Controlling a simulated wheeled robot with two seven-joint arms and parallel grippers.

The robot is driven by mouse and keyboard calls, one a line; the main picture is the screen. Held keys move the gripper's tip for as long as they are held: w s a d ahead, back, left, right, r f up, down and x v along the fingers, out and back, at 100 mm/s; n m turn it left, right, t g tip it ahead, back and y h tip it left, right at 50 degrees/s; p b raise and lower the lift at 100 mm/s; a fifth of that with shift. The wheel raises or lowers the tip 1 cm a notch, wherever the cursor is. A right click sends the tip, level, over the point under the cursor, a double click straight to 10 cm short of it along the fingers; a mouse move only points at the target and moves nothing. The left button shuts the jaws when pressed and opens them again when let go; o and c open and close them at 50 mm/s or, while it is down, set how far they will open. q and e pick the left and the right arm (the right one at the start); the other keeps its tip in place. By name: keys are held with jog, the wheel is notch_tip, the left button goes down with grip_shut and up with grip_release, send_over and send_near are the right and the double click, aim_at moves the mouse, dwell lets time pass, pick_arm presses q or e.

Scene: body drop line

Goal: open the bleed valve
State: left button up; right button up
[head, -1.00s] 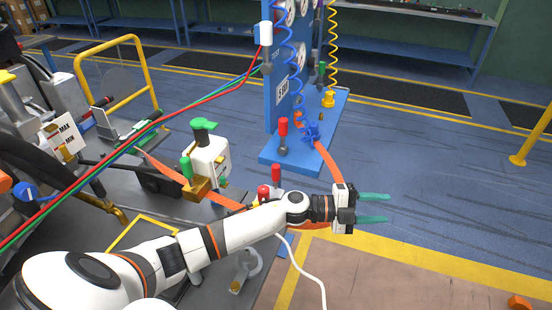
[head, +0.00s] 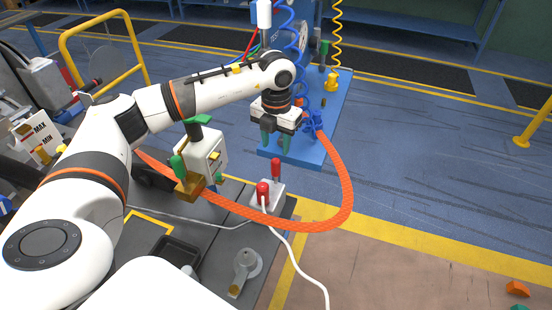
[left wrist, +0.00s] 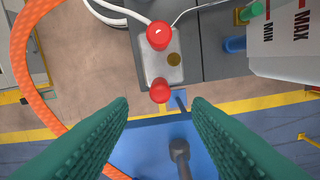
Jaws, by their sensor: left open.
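My left gripper (head: 276,148) is open, its green fingers pointing down over the blue stand's base (head: 312,155). In the left wrist view the open fingers (left wrist: 160,102) have nothing gripped between them. A grey fitting (left wrist: 180,152) on the blue base shows between them, lower in that view. A brass block with a green handle (head: 178,164) stands at the left on the grey deck. Which fitting is the bleed valve I cannot tell. The red-topped fitting seen earlier on the blue base is hidden behind my gripper. My right gripper is not in view.
A grey box with a red knob (head: 263,188) and a red lever (head: 276,168) stands near the deck edge. An orange hose (head: 345,195) loops to the right. A white cable (head: 311,270) hangs down.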

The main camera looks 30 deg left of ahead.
aim_at(275, 160)
pick_arm(q)
notch_tip(275, 160, down, 6)
jog(key=shift+a+f+p, duration=0.1)
jog(key=shift+f+p, duration=0.05)
jog(key=shift+p, duration=0.7)
jog(key=shift+f, duration=0.8)
jog(key=shift+c, duration=0.4)
grip_shut()
